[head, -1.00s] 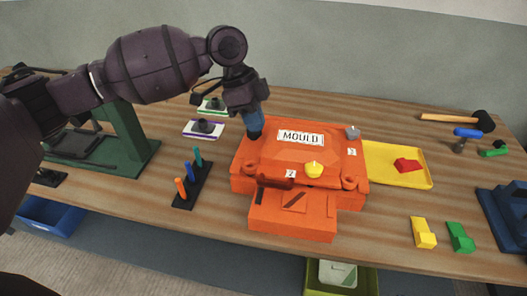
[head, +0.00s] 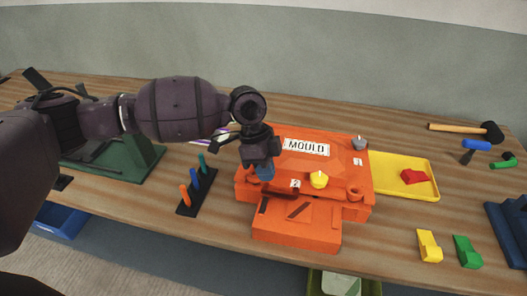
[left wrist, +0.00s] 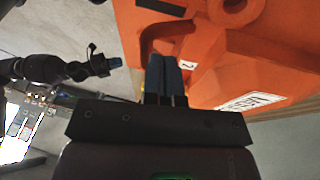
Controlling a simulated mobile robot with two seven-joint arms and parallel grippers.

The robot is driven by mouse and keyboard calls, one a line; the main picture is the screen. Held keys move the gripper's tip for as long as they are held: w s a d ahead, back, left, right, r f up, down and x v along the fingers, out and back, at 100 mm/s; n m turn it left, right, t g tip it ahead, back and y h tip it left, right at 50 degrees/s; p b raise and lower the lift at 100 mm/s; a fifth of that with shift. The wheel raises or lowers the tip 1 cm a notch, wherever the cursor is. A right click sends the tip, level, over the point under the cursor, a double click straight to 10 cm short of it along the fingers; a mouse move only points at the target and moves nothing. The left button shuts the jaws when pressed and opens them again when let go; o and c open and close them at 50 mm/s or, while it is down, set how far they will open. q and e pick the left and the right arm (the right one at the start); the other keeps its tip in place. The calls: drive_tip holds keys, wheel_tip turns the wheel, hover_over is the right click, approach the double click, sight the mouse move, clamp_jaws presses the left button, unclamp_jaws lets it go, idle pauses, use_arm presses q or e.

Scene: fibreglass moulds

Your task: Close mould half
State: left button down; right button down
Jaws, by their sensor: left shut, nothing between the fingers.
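The orange mould (head: 310,165) sits on the wooden table in the middle of the head view, its white MOULD label facing up. A yellow knob (head: 318,179) and a grey knob (head: 360,144) are on top. My left gripper (head: 265,172), with blue fingers, is shut and empty over the mould's left front part. In the left wrist view its fingers (left wrist: 165,78) are together beside the orange mould (left wrist: 225,50); contact is unclear. What looks like my right gripper (left wrist: 112,63) shows small at the left there.
A dark peg rack (head: 196,192) stands left of the mould, and a green fixture (head: 130,160) farther left. A yellow tray (head: 405,190) with a red piece is at the right. Yellow and green blocks and a mallet (head: 480,130) lie farther right.

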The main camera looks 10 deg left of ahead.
use_arm(q)
drive_tip(key=shift+s+f, duration=0.55)
drive_tip(key=shift+f, duration=0.4)
